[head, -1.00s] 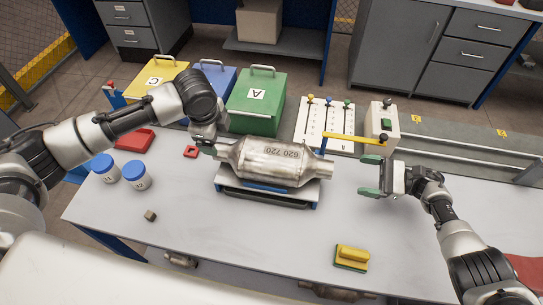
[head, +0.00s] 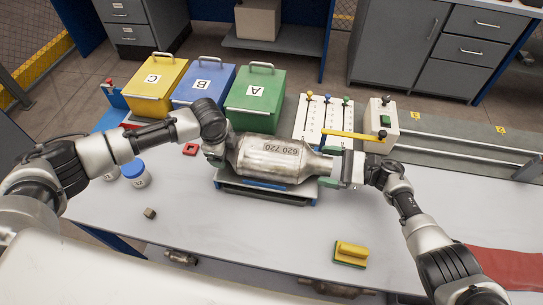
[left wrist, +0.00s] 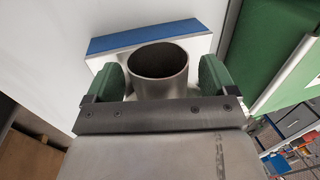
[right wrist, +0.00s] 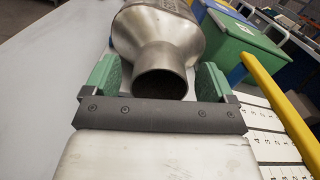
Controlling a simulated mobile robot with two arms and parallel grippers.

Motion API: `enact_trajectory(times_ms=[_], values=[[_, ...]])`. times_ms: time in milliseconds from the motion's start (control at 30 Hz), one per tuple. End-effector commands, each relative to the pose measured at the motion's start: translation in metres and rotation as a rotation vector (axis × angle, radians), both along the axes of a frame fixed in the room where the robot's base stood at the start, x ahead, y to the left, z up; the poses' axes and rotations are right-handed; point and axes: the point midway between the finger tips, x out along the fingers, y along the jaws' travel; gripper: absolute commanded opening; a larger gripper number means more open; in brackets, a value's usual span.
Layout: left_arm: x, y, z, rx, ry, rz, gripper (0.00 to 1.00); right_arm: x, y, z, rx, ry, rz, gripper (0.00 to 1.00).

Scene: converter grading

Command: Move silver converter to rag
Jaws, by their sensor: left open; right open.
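The silver converter (head: 270,158), marked "620 720", lies across a low grey stand with blue edging (head: 262,190) in the head view. My right gripper (head: 333,168) is at its right pipe end. In the right wrist view its green fingers stand open on either side of the pipe (right wrist: 160,82). My left gripper (head: 214,155) is at the other end, mostly hidden by my arm in the head view. In the left wrist view its green fingers stand open on both sides of the pipe (left wrist: 160,70). A red cloth (head: 505,265), perhaps the rag, lies at the right table edge.
Yellow (head: 155,88), blue (head: 203,84) and green (head: 256,98) lidded boxes stand behind. A lever panel (head: 322,118) with a yellow bar (head: 352,135) is close behind the right gripper. A yellow-green block (head: 350,254) and small cube (head: 150,213) lie in front.

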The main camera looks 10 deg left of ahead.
Motion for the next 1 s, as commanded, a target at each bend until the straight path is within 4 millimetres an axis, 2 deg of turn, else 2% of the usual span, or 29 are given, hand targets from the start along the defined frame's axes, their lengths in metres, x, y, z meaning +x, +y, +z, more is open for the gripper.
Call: enact_trajectory(times_ms=[367,467,933,1000], values=[[0.0014,0.0003,-0.0056,0.000,-0.001,0.000,0.86,0.0001,0.0056,0.0002,0.000,0.000,0.000,0.86],[0.0014,0.0003,-0.0055,0.000,-0.001,0.000,0.73,0.0001,0.0055,0.0002,0.000,-0.001,0.000,0.73],[0.0014,0.0004,-0.0052,0.000,-0.001,0.000,0.01,0.0002,0.0052,0.0003,0.000,0.000,-0.001,0.01],[0.0014,0.0004,-0.0051,0.000,-0.001,0.000,0.00,0.0002,0.0052,0.0003,0.000,0.000,-0.001,0.00]])
